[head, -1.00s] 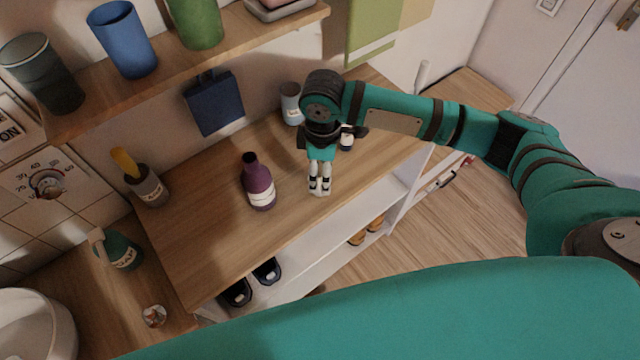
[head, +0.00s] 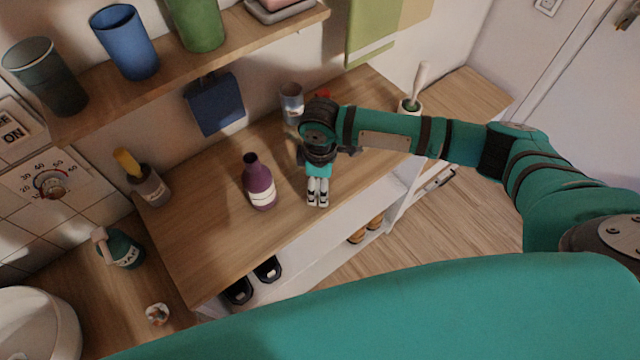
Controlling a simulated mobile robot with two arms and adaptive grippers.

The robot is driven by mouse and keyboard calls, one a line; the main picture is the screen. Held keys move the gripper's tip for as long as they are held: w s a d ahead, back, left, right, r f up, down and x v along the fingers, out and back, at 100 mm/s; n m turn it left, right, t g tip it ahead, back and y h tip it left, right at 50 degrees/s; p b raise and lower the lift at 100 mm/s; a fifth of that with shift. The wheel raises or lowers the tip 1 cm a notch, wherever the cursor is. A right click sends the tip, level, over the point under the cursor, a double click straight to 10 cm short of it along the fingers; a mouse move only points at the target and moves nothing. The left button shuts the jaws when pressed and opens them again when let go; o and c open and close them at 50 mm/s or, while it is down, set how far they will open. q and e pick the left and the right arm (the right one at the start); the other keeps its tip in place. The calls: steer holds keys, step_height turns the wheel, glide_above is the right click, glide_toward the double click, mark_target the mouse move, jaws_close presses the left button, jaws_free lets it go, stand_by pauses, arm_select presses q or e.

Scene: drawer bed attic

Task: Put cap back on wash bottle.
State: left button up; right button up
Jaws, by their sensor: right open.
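A purple bottle (head: 259,185) with a pale label stands upright on the wooden counter, its dark neck open at the top. I take it for the wash bottle. My right gripper (head: 318,203) points down over the counter just right of the bottle, apart from it. Its two pale fingers are open with a narrow gap, and I see nothing between them. I cannot make out a cap with certainty. A small red thing (head: 323,95) shows behind the gripper's wrist, mostly hidden. My left gripper is not in view.
A grey cup (head: 291,103) stands at the counter's back. A brush holder (head: 150,186) and a green soap bottle (head: 122,249) stand left. A mortar with pestle (head: 411,104) stands right. A shelf (head: 190,70) with cups overhangs the back. The counter's front left is clear.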

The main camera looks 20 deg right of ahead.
steer(key=shift+c, duration=0.5)
steer(key=c, duration=0.7)
steer(key=shift+r, duration=0.5)
steer(key=shift+s+r+b, duration=0.2)
steer(key=shift+r+b, duration=0.05)
steer(key=shift+r, duration=0.4)
steer(key=shift+s+r+b, duration=0.15)
steer(key=shift+r+b, duration=0.1)
steer(key=shift+r, duration=0.35)
arm_select(q)
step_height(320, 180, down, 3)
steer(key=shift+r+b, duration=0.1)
steer(key=shift+b, duration=0.8)
arm_select(e)
steer(key=s, duration=0.5)
steer(key=s+d+r, duration=0.1)
steer(key=s, duration=0.9)
steer(key=shift+s+d+r, duration=0.1)
steer(key=shift+d+r, duration=0.2)
steer(key=shift+d, duration=0.1)
